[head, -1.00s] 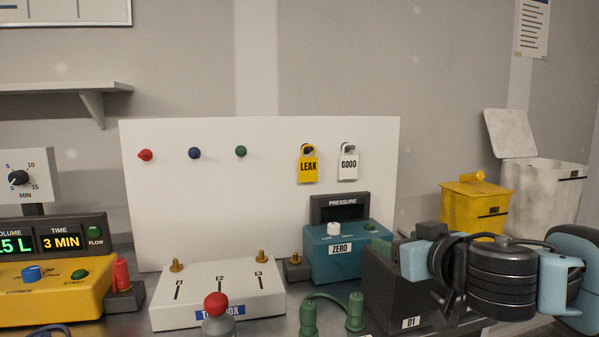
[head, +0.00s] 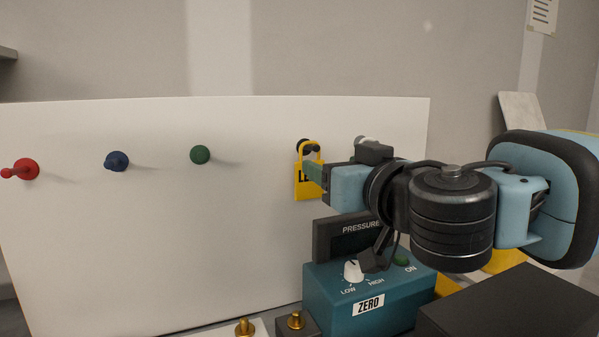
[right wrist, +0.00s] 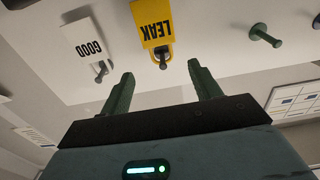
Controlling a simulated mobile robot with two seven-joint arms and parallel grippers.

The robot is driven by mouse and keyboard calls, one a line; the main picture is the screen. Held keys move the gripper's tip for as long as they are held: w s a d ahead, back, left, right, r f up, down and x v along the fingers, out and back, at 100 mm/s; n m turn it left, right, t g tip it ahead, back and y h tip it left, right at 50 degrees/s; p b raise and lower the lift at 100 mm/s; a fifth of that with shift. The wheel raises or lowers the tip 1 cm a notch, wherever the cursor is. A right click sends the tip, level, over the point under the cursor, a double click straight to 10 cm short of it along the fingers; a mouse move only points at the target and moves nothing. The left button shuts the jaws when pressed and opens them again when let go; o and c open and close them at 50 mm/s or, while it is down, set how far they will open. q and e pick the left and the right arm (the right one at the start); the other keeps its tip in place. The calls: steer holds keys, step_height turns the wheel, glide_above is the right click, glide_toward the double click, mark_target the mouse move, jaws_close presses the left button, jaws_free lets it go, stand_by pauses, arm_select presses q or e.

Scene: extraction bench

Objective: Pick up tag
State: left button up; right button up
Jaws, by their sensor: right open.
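The yellow LEAK tag (head: 303,192) hangs by its shackle from a dark peg on the white board, its lettering mostly covered by my gripper. It also shows, upside down, in the right wrist view (right wrist: 152,22). My right gripper (right wrist: 160,70) is open and empty, its green fingers pointing at the board just short of the LEAK tag's peg. In the head view the right gripper (head: 316,172) overlaps the tag's right side. The white GOOD tag (right wrist: 86,42) hangs beside it in the right wrist view; my arm hides it in the head view. My left gripper is not in view.
The white board (head: 110,240) carries red (head: 27,169), blue (head: 117,161) and green (head: 200,154) pegs on its left. A teal pressure box (head: 345,300) with a knob stands below the gripper. A dark block (head: 510,305) lies at lower right.

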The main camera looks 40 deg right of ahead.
arm_select(q)
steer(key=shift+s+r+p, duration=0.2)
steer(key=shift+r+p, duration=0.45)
steer(key=shift+p, duration=0.15)
arm_select(e)
steer(key=x, duration=0.7)
steer(key=shift+w, duration=0.2)
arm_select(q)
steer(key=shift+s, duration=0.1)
arm_select(e)
steer(key=c, duration=0.8)
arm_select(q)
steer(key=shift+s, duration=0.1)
arm_select(e)
steer(key=shift+o, duration=0.2)
steer(key=shift+r, duration=0.1)
